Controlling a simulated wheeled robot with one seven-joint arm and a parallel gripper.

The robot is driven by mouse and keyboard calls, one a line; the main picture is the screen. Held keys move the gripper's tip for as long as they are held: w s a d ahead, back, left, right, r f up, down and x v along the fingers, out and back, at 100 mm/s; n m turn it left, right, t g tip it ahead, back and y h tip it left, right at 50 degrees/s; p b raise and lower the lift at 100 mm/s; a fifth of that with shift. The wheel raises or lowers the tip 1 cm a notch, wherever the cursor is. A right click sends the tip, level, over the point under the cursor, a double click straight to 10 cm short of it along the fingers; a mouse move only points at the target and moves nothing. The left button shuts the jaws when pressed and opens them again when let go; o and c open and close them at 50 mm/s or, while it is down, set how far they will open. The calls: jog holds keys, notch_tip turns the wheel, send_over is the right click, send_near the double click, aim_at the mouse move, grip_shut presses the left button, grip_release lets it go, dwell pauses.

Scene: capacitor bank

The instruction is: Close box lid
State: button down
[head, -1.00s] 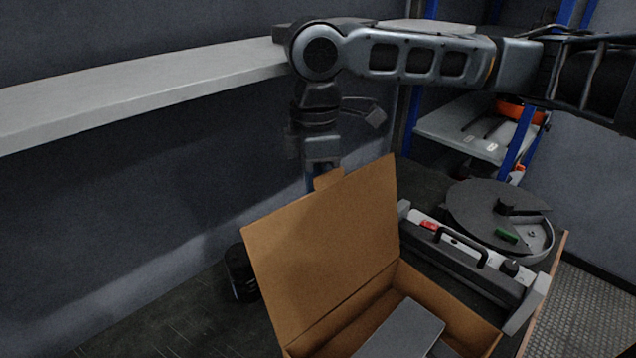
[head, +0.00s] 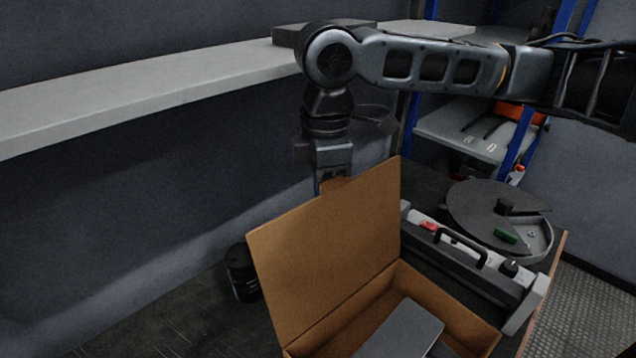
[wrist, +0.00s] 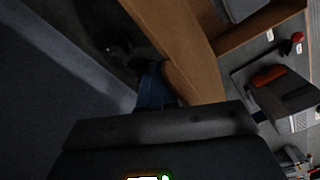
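An open cardboard box (head: 470,318) stands at the bottom of the head view with its lid (head: 330,255) raised upright on the left side. A grey flat item (head: 405,328) lies inside the box. My gripper (head: 333,184) is behind the lid's top edge, pointing down, and the lid hides its fingertips. In the wrist view the lid (wrist: 180,40) runs as a brown panel right by my gripper. Whether the fingers are open or touching the lid cannot be made out.
A grey case with a handle (head: 470,262) and a round dark-lidded tin (head: 490,215) sit right of the box. A black cylinder (head: 242,272) stands behind the lid at left. A long pale shelf (head: 140,95) runs along the wall above.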

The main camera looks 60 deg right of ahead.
jog(key=s+a+p, duration=0.2)
jog(key=s+a, duration=0.1)
jog(key=s, duration=0.6)
jog(key=shift+r+p, duration=0.2)
jog(key=shift+p, duration=0.1)
dwell(0.6)
jog(key=shift+s+a+p, duration=0.1)
jog(key=shift+p, duration=0.5)
jog(key=p, duration=0.1)
jog(key=s+p, duration=0.1)
jog(key=p, duration=0.1)
jog(key=shift+a, duration=0.25)
jog(key=shift+s+a+f+p, duration=0.1)
jog(key=shift+s+f+p, duration=0.1)
jog(key=shift+p, duration=0.25)
dwell(0.6)
